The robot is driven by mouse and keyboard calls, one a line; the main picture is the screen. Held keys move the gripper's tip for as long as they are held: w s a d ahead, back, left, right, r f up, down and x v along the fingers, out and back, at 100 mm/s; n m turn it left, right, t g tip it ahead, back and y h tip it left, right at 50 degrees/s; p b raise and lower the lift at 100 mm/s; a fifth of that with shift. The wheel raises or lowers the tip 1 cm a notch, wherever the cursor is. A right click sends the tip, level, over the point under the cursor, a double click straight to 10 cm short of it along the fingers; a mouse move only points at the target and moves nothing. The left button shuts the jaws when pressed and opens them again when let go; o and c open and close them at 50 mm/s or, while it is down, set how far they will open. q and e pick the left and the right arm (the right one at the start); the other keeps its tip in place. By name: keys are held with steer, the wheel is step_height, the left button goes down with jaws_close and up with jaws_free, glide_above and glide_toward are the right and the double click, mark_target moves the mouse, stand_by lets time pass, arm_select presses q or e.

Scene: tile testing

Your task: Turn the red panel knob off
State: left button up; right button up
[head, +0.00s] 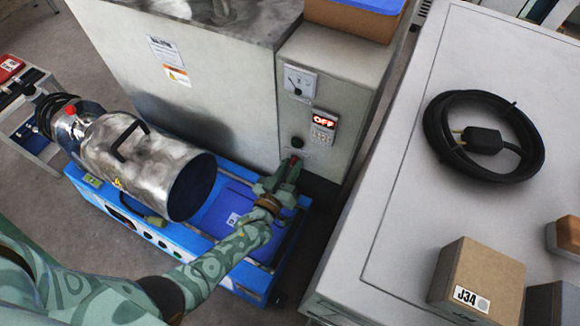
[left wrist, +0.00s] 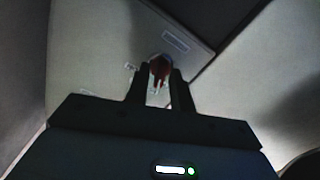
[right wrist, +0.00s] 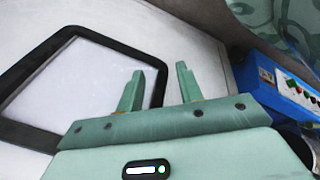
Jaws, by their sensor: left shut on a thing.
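The red panel knob (head: 294,160) sits low on the front of the grey control panel, below a lit display (head: 323,122) that reads OFF in red. My left gripper (head: 285,172) reaches up to the panel and is shut on the knob, hiding much of it in the head view. In the left wrist view the red knob (left wrist: 158,70) shows between the two fingertips (left wrist: 158,80). My right gripper (right wrist: 158,85) is open and empty in the right wrist view. It is out of the head view.
A blue machine (head: 105,205) carrying a metal cylinder (head: 150,165) stands left of my left arm. At right, a grey table (head: 390,215) holds a coiled black cable (head: 436,130) and a cardboard box (head: 480,275).

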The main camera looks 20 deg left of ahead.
arm_select(q)
steer(key=shift+s+f+n, duration=0.1)
steer(key=shift+n, duration=0.9)
steer(key=o, duration=0.7)
